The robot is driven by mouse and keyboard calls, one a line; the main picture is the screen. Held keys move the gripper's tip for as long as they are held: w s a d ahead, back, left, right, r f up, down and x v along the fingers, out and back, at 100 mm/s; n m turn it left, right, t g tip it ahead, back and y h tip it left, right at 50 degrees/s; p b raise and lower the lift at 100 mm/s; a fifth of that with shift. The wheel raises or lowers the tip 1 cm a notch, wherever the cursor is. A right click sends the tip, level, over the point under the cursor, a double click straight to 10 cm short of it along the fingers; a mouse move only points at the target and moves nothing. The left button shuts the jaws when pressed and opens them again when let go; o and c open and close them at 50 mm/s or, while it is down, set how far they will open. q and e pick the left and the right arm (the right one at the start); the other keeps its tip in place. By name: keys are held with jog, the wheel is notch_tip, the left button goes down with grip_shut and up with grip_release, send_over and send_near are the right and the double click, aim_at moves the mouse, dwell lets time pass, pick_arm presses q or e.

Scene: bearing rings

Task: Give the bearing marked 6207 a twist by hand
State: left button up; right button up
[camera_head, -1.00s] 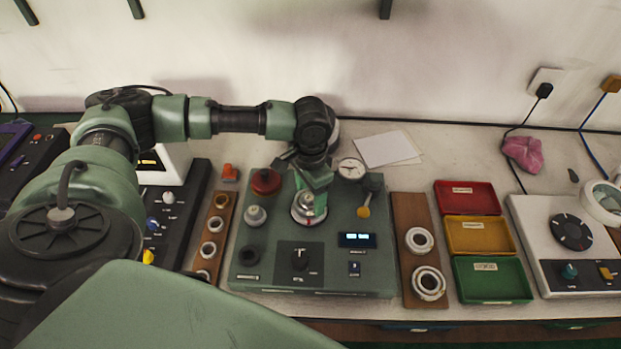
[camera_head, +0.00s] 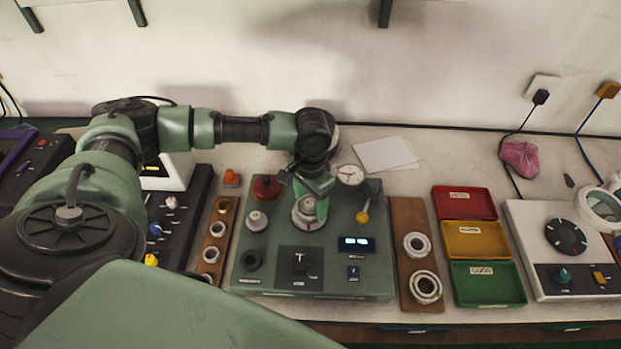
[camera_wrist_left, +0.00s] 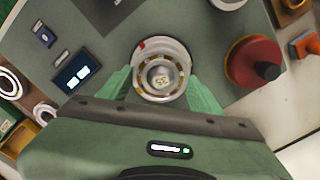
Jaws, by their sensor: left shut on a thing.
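A steel bearing ring (camera_wrist_left: 160,78) with a tan ball cage sits on a pale round seat with a red mark, on the green test unit (camera_head: 335,270). The hub inside it carries a small mark that looks like 35; I cannot read 6207 anywhere. My left gripper (camera_wrist_left: 162,88) is shut on this bearing, with one green finger at each side of it. In the head view the left gripper (camera_head: 310,205) comes down from above and hides much of the bearing. My right gripper is not in view.
A red knob (camera_head: 266,188), a pale knob (camera_head: 256,221) and a yellow-tipped lever (camera_head: 363,216) stand close around the gripper. A wooden board with two bearings (camera_head: 425,287) is to the right, then red, yellow and green trays (camera_head: 487,296). A dial gauge (camera_head: 350,175) stands behind.

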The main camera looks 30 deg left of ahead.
pick_arm(q)
jog(key=shift+r, duration=0.1)
jog(key=shift+n+p, duration=1)
jog(key=shift+p, duration=0.4)
jog(key=o, duration=1.9)
notch_tip(320, 180, up, 8)
jog(key=shift+f+b, duration=0.15)
jog(key=shift+b, duration=0.6)
